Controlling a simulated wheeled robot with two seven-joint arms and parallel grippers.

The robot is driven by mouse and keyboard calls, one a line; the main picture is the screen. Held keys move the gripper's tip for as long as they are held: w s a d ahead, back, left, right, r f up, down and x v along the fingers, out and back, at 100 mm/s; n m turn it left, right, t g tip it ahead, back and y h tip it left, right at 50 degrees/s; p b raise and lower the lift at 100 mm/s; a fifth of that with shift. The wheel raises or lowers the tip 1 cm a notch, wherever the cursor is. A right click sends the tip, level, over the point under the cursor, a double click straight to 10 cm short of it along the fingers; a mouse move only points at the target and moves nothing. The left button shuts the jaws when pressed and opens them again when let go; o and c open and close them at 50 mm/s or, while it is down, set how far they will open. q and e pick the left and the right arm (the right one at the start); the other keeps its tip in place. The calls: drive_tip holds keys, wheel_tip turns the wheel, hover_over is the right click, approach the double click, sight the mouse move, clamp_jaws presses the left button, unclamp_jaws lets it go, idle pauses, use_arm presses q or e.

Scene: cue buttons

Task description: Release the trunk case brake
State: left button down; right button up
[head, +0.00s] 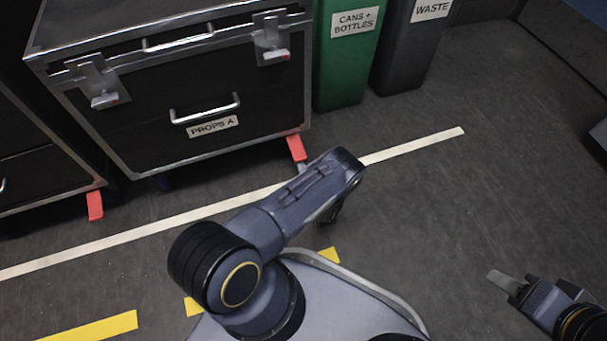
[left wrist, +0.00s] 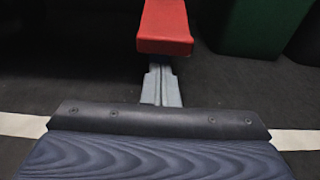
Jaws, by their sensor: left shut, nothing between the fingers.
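The trunk case (head: 150,125) is black with metal edges, latches and a "PROPS A" label, and stands at the upper left of the head view. A red brake pedal (head: 296,147) sticks out low at its front right corner. The pedal fills the top middle of the left wrist view (left wrist: 164,30). My left gripper (head: 303,167) is shut and empty, its tips at the pedal's near end. In the left wrist view the fingers (left wrist: 161,85) point under the pedal's near edge; I cannot tell if they touch it. My right gripper (head: 503,281) hangs at the lower right, away from the case.
A second dark case with its own red pedal (head: 95,205) stands at the left. A green "CANS + BOTTLES" bin (head: 340,75) and a dark "WASTE" bin (head: 408,60) stand right of the trunk case.

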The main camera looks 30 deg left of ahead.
sight(299, 156)
use_arm(q)
drive_tip(key=shift+s+d+r, duration=0.2)
drive_tip(key=shift+r, duration=0.55)
drive_tip(key=r+g+h+p, duration=0.1)
drive_tip(key=r+p, duration=0.1)
drive_tip(key=p, duration=0.2)
drive_tip(key=r+g+h+p, duration=0.2)
drive_tip(key=p, duration=0.1)
drive_tip(key=shift+s+d+r+h+p, duration=0.15)
drive_tip(key=shift+d+r+h+p, duration=0.1)
drive_tip(key=shift+h+p, duration=0.1)
drive_tip(key=shift+r+g+h+p, duration=0.25)
drive_tip(key=shift+r+g+p, duration=0.1)
drive_tip(key=shift+g+p, duration=0.15)
drive_tip(key=shift+r, duration=0.5)
